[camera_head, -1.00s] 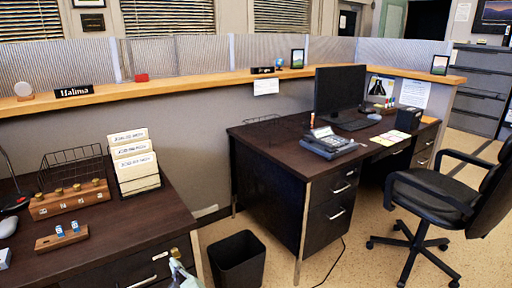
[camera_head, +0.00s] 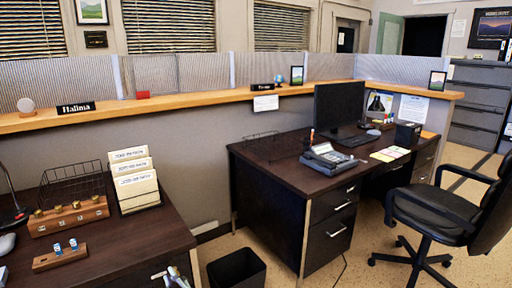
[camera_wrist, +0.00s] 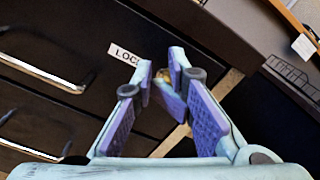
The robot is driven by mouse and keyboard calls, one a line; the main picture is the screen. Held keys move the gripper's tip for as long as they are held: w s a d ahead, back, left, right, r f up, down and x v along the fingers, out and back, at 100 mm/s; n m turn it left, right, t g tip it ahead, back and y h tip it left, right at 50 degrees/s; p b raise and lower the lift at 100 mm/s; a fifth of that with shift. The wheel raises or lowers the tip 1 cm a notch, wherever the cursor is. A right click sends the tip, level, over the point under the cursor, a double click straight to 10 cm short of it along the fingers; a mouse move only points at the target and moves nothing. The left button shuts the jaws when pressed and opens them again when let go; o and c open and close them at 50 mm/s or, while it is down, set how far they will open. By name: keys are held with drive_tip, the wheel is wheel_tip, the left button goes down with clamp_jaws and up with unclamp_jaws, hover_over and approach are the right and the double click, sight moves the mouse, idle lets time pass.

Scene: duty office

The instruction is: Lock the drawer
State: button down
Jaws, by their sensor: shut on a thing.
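In the wrist view my gripper (camera_wrist: 161,76) has its fingertips closed around a small brass piece (camera_wrist: 163,74), mostly hidden by the fingers. It sits beside a white label (camera_wrist: 125,54) reading "LOC…", its end hidden by a finger, on a dark drawer front (camera_wrist: 85,40). Two metal drawer handles (camera_wrist: 45,69) show at the left, one below the other. In the head view only the tip of my gripper (camera_head: 176,279) shows at the bottom edge, against the front of the left desk (camera_head: 110,245). The drawer looks shut.
A wooden block with brass knobs (camera_head: 68,216), a wire basket (camera_head: 72,182) and a card holder (camera_head: 134,180) stand on the left desk. A black bin (camera_head: 237,269) stands right of my gripper. A second desk (camera_head: 280,195) and a chair (camera_head: 440,210) are further right.

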drive_tip(key=shift+s+a+f, duration=0.1)
drive_tip(key=shift+a+f, duration=0.05)
drive_tip(key=shift+f, duration=0.3)
drive_tip(key=shift+w+d+b, duration=0.2)
drive_tip(key=shift+d+b, duration=0.15)
drive_tip(key=shift+d, duration=0.05)
drive_tip(key=shift+w+d+r, duration=0.1)
drive_tip(key=shift+d+r, duration=0.1)
drive_tip(key=shift+w+d+r+p, duration=0.2)
drive_tip(key=shift+d+r+p, duration=0.15)
drive_tip(key=shift+p, duration=0.3)
drive_tip(key=shift+w+d+r+p, duration=0.2)
drive_tip(key=shift+d+p, duration=0.1)
drive_tip(key=shift+p, duration=0.15)
drive_tip(key=shift+f, duration=0.2)
drive_tip(key=shift+s+r+p, duration=0.15)
drive_tip(key=shift+s+p, duration=0.05)
drive_tip(key=shift+p, duration=0.25)
